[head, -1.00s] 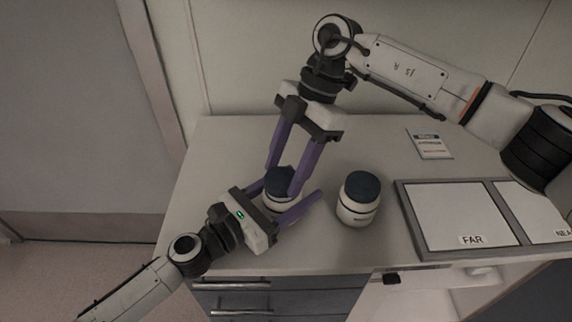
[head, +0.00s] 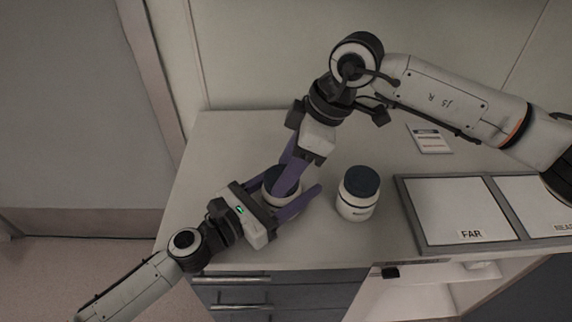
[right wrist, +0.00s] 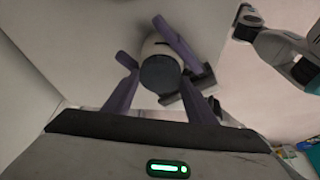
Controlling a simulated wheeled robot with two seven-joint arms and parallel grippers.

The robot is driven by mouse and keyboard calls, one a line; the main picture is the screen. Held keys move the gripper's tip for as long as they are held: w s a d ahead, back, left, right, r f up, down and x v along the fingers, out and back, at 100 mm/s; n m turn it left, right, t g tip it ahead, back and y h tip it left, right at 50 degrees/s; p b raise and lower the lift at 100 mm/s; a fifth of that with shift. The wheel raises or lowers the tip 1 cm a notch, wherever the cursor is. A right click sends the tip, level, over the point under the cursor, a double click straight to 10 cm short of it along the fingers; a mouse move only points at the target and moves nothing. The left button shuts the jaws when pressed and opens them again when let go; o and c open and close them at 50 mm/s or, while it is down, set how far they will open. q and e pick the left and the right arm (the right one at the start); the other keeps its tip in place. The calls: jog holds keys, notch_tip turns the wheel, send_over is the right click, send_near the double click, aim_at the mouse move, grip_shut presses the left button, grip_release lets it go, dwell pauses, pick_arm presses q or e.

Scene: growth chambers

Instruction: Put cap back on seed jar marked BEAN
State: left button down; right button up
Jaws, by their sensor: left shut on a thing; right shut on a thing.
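A white jar (head: 281,205) stands on the bench with a dark blue cap (head: 270,179) on its top. My left gripper (head: 291,193) is shut on this jar's body from the lower left. My right gripper (head: 283,184) reaches down from above and is shut on the cap; one finger hides part of it. In the right wrist view the cap (right wrist: 160,74) sits between my right fingers, with the white jar (right wrist: 153,46) behind it. I cannot see a gap between cap and jar. No label on this jar is readable.
A second white jar (head: 357,205) with a dark cap stands close to the right, its label too small to read. A grey-framed tray (head: 408,214) with panels, one marked FAR, lies farther right. A small card (head: 429,140) lies behind. The back left bench is clear.

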jog(key=shift+m+t, duration=0.3)
jog(key=shift+m, duration=0.6)
jog(key=o, duration=1)
jog(key=shift+r, duration=2.3)
jog(key=shift+c, duration=0.4)
